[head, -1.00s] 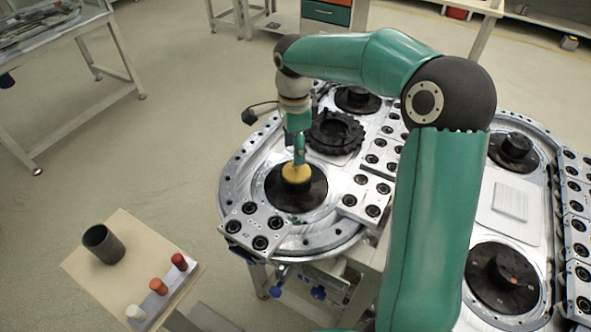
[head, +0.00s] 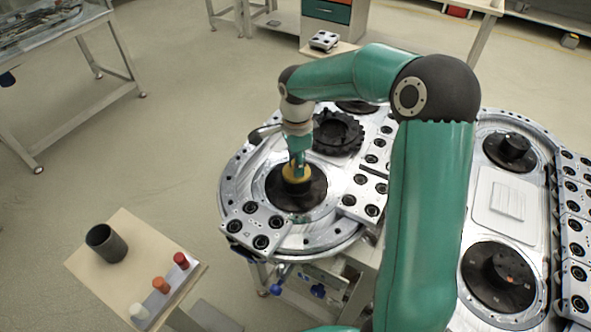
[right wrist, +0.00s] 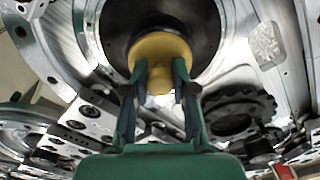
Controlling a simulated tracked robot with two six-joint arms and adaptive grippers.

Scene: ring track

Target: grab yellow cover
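The yellow cover (head: 296,172) sits on the black post of a dark round hub on the near-left ring-track plate. In the right wrist view the yellow cover (right wrist: 158,50) is a round disc with a small knob facing me. My right gripper (head: 298,164) points down at it from above. Its two fingertips (right wrist: 160,76) stand on either side of the knob, very close to it. I cannot tell whether they press on it. My left gripper is not in view.
A black gear-like ring (head: 337,133) lies on the track behind the hub. Silver blocks (head: 252,229) with black sockets stand around the plate. A small wooden table (head: 125,270) at lower left holds a dark cup (head: 106,243) and several small coloured cylinders.

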